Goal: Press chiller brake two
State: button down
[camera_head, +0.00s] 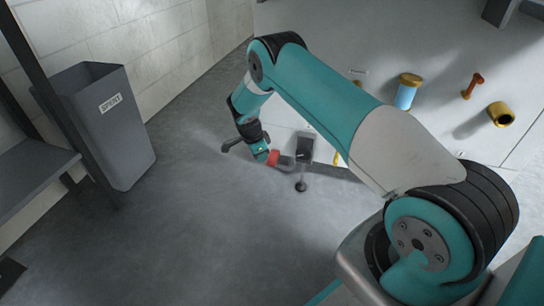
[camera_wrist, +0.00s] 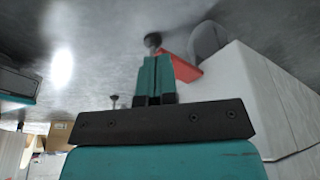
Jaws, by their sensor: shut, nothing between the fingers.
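A red lever or pedal (camera_head: 273,158), likely the chiller brake, sits low near the floor beside a dark grey wheel-like part (camera_head: 305,148). In the wrist view the red piece (camera_wrist: 183,68) lies just right of my gripper's fingertips, partly hidden behind them, with the rounded grey part (camera_wrist: 207,40) behind it. My gripper (camera_head: 263,153) is shut and empty, with its fingers (camera_wrist: 155,62) right beside the red piece. I cannot tell whether they touch it. No label for brake two is readable.
A black foot (camera_head: 301,187) stands near the brake. A grey bin (camera_head: 105,125) stands left; the floor between is clear.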

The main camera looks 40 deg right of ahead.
jog(key=p+v, duration=0.7)
jog(key=v, duration=1)
jog(key=shift+p, duration=0.4)
